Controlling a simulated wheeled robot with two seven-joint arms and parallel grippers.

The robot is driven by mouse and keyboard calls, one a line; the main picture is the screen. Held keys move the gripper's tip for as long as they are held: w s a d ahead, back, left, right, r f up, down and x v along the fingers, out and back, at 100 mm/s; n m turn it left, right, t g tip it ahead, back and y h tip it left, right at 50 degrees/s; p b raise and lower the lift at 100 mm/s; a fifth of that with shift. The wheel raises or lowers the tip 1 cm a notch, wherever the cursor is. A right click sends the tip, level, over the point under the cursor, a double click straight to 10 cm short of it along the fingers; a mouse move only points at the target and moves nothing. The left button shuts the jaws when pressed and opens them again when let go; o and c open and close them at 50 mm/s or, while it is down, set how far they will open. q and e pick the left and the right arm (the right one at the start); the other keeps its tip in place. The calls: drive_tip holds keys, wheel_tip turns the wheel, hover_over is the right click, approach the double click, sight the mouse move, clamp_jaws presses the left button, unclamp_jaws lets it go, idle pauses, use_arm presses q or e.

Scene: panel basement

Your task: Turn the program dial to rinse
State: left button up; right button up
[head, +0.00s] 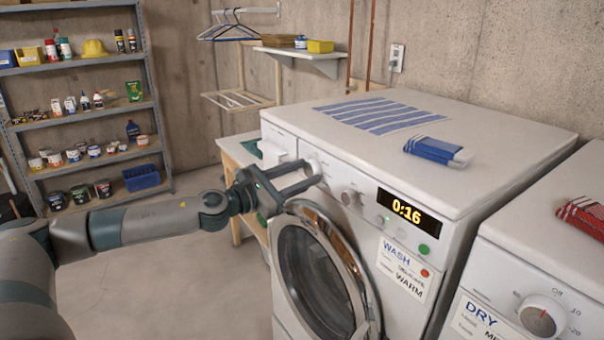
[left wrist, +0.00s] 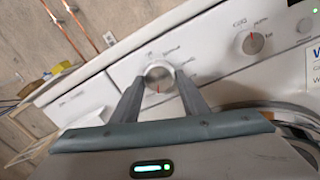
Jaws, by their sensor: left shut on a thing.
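The washing machine (head: 460,165) stands in the middle right of the head view, with its round door ajar. The program dial (left wrist: 158,72) is a round pale knob with a red mark, on the left part of the control panel (left wrist: 205,65). In the left wrist view the red mark points down toward my gripper. My left gripper (head: 312,172) is shut on the dial, one finger on each side; in the head view the fingers partly hide it. The lettering around the dial is too small to read surely. My right gripper is in neither view.
A second knob (head: 348,196) sits right of the dial, then a display (head: 408,212) reading 0:16 and a green button (head: 423,250). The open door (head: 318,265) stands just below my left gripper. A dryer (head: 535,290) stands at the right.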

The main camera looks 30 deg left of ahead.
use_arm(q)
drive_tip(key=shift+f+m, duration=0.1)
drive_tip(key=shift+m, duration=1.3)
drive_tip(key=o, duration=1.1)
drive_tip(key=shift+c, duration=0.2)
drive_tip(key=shift+a, duration=0.1)
